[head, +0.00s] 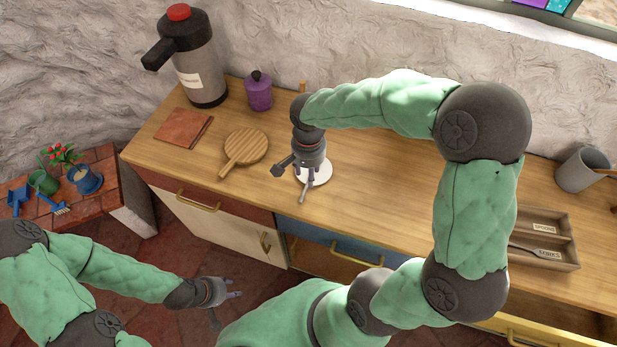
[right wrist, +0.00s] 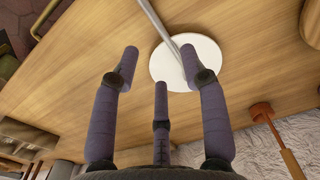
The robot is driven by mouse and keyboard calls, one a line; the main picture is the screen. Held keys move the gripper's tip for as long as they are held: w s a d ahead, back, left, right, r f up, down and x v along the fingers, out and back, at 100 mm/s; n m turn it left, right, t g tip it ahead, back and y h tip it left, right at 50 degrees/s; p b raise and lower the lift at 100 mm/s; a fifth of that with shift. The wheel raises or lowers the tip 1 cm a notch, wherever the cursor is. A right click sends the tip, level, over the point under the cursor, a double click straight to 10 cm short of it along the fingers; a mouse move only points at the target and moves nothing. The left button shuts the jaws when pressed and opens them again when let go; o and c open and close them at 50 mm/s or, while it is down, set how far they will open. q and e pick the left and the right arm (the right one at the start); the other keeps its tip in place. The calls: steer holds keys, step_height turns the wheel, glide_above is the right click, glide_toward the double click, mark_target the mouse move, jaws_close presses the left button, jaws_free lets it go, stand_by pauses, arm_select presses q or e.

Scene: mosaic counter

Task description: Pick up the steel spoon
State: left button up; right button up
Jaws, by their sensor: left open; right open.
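The steel spoon (right wrist: 157,22) lies across the edge of a round white disc (right wrist: 203,58) in the right wrist view. Its other end runs out of the top of that picture. In the head view a short part of the spoon (head: 303,193) shows at the front of the white disc (head: 322,174), below my right gripper (head: 306,171). My right gripper (right wrist: 160,62) is open, with its three fingers spread and pointing down near the disc; nothing is between them. My left gripper (head: 230,291) is open and empty, low in front of the counter.
A wooden tray (head: 571,250) with labelled compartments and a grey cup (head: 581,170) stand at the right. A yellow-fronted drawer (head: 545,334) is open.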

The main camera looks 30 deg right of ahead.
steer(key=shift+w+d+f+b, duration=0.15)
steer(key=shift+f+b, duration=0.4)
steer(key=shift+f, duration=1)
steer(key=shift+w+a+f+b, duration=0.1)
steer(key=shift+f+b, duration=0.45)
steer(key=shift+f, duration=1)
jaws_close()
